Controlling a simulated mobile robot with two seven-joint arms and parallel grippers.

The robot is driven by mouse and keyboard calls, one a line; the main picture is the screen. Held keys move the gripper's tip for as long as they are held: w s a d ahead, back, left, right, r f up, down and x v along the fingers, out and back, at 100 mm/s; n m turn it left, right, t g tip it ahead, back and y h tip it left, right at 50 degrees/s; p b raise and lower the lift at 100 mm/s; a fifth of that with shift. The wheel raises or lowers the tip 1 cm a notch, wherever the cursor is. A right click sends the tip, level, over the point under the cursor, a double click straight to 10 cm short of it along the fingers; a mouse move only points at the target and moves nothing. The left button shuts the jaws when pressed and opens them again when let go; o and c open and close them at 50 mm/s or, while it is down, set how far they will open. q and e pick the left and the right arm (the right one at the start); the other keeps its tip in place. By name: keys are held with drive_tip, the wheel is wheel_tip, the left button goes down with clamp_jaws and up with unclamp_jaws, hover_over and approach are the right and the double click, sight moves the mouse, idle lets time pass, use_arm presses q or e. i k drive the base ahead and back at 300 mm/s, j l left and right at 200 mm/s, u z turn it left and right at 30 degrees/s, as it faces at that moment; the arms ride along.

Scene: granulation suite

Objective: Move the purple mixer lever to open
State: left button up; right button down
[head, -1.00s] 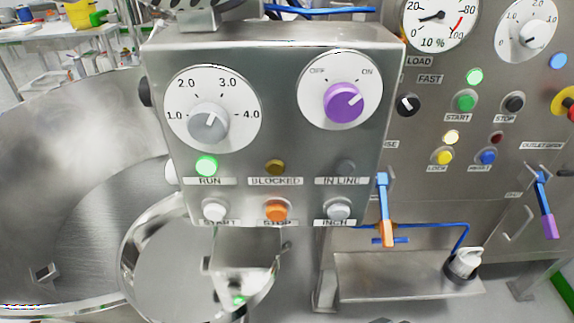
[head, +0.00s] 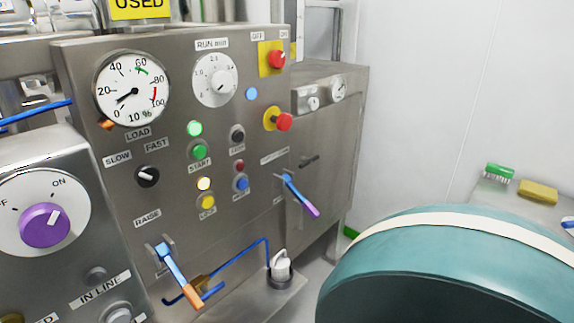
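The mixer lever (head: 299,196) is on the right part of the steel panel in the head view. It has a blue shaft and a purple grip that points down and to the right. A small label (head: 275,156), too blurred to read now, sits above it. Neither of my grippers is in view, and nothing touches the lever.
A purple OFF/ON knob (head: 45,226) is on the nearer box at left. A blue lever with an orange grip (head: 178,275) hangs below RAISE. A red emergency button (head: 284,122) sits above the purple-gripped lever. A large teal rounded object (head: 450,270) fills the lower right.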

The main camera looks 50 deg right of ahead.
sight(310, 208)
drive_tip(key=z, duration=1.8)
drive_tip(key=u, duration=0.55)
drive_tip(key=l+u, duration=0.15)
drive_tip(key=u, duration=0.35)
drive_tip(key=l+u, duration=0.1)
drive_tip(key=u, duration=0.45)
drive_tip(key=l+u, duration=0.15)
drive_tip(key=u, duration=0.4)
drive_tip(key=l+u, duration=0.1)
drive_tip(key=u, duration=0.95)
drive_tip(key=l+u, duration=0.1)
drive_tip(key=u, duration=0.45)
drive_tip(key=k+u, duration=0.15)
drive_tip(key=u, duration=0.4)
drive_tip(key=k+l+z, duration=0.15)
drive_tip(key=z, duration=0.75)
drive_tip(key=l+z, duration=0.1)
drive_tip(key=z, duration=0.85)
drive_tip(key=l+z, duration=0.1)
drive_tip(key=z, duration=0.85)
drive_tip(key=l+z, duration=0.1)
drive_tip(key=z, duration=0.4)
drive_tip(key=i+z, duration=0.1)
drive_tip(key=z, duration=0.35)
